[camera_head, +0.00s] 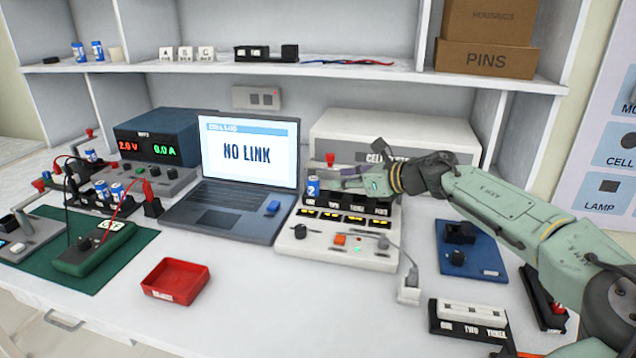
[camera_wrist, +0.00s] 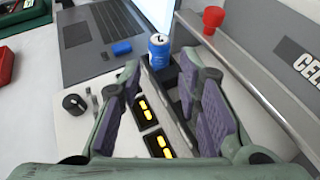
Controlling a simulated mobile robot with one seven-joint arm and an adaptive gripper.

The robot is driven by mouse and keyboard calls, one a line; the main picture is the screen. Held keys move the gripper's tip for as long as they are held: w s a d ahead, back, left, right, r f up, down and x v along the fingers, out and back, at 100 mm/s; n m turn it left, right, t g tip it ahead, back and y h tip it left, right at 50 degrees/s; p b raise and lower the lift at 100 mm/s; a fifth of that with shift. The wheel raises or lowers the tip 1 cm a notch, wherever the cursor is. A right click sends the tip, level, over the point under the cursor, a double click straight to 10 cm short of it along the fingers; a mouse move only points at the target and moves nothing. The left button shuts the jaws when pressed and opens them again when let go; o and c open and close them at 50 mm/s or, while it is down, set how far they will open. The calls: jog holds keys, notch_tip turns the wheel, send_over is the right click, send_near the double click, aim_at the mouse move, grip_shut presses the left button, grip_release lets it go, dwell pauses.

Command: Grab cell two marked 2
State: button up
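A blue cell with a white 2 on it (camera_head: 313,188) stands upright in the leftmost slot of the black holder on the white cell tester (camera_head: 290,238). In the wrist view the same cell (camera_wrist: 159,52) shows its silver top, just beyond and between my fingertips. My gripper (camera_head: 350,180) reaches in from the right, low over the slot row. In the wrist view my gripper (camera_wrist: 161,70) is open, its two purple-padded fingers spread wide with nothing held. The fingers look apart from the cell. The other slots of the holder are partly hidden by my right finger.
The laptop (camera_head: 242,165) reading NO LINK stands left of the tester. A red lever knob (camera_wrist: 213,18) and metal rail lie close to the right of the cell. A red tray (camera_head: 175,281), a blue board (camera_head: 470,250) and more blue cells (camera_head: 117,191) stand around.

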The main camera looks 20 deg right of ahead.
aim_at(318, 180)
jog(key=shift+w+a+f, duration=0.1)
jog(key=shift+w, duration=0.3)
jog(key=p+x, duration=0.1)
jog(key=x, duration=0.2)
jog(key=shift+w+a, duration=0.25)
jog(key=shift+a, duration=0.05)
jog(key=shift+p+x, duration=0.9)
jog(key=shift+x, duration=2.25)
grip_shut()
